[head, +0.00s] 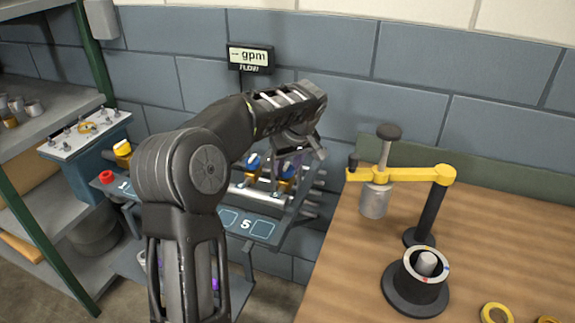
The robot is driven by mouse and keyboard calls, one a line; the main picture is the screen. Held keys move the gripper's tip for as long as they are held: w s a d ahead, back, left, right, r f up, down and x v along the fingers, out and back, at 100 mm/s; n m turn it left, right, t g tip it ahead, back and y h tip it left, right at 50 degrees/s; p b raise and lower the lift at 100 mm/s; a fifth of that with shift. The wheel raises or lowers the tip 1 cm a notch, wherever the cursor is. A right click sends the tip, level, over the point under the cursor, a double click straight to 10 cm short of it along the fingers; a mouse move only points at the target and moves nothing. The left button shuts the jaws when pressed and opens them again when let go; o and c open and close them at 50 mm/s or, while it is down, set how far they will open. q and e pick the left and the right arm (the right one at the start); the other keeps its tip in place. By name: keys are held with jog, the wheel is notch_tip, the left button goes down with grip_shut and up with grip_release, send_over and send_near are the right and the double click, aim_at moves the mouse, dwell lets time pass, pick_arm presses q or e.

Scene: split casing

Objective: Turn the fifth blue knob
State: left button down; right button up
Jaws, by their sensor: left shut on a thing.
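A valve panel with a sloped front stands against the wall, and its label plate (262,228) shows the number 5. A blue knob (253,161) sits on a yellow-collared valve above the metal pipes. Another blue knob (285,168) is to its right, partly covered by my left gripper. My left gripper (291,163) reaches down from above and is shut on this right-hand blue knob. My left arm hides the middle of the panel and the knobs there. My right gripper is not in view.
A flow display reading gpm (250,57) is on the wall behind. A wooden bench (345,275) at right holds a yellow-armed stand (405,174) and a round black fixture (415,283). Metal shelves (50,115) stand at left. A red button (106,177) is on the panel's left end.

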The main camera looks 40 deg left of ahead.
pick_arm(q)
jog(key=shift+m, duration=0.4)
jog(key=m+t+b, duration=0.1)
jog(key=m, duration=0.1)
jog(key=shift+a+m+h, duration=0.1)
jog(key=shift+m+h, duration=0.2)
jog(key=m, duration=0.2)
jog(key=shift+s+a+r+m+t+h, duration=0.1)
jog(key=shift+m+t+h, duration=0.2)
jog(key=shift+t+h, duration=0.1)
jog(key=m+h+p, duration=0.1)
jog(key=m, duration=0.1)
jog(key=m+h+p, duration=0.1)
jog(key=m, duration=0.2)
jog(key=shift+a+t, duration=0.15)
jog(key=shift+t, duration=0.25)
jog(key=m+h, duration=0.1)
jog(key=m, duration=0.2)
jog(key=m+h+p, duration=0.1)
jog(key=m, duration=0.3)
jog(key=shift+a+g+h, duration=0.1)
jog(key=shift+g+h, duration=0.2)
jog(key=shift+h, duration=0.1)
jog(key=c, duration=0.9)
grip_release()
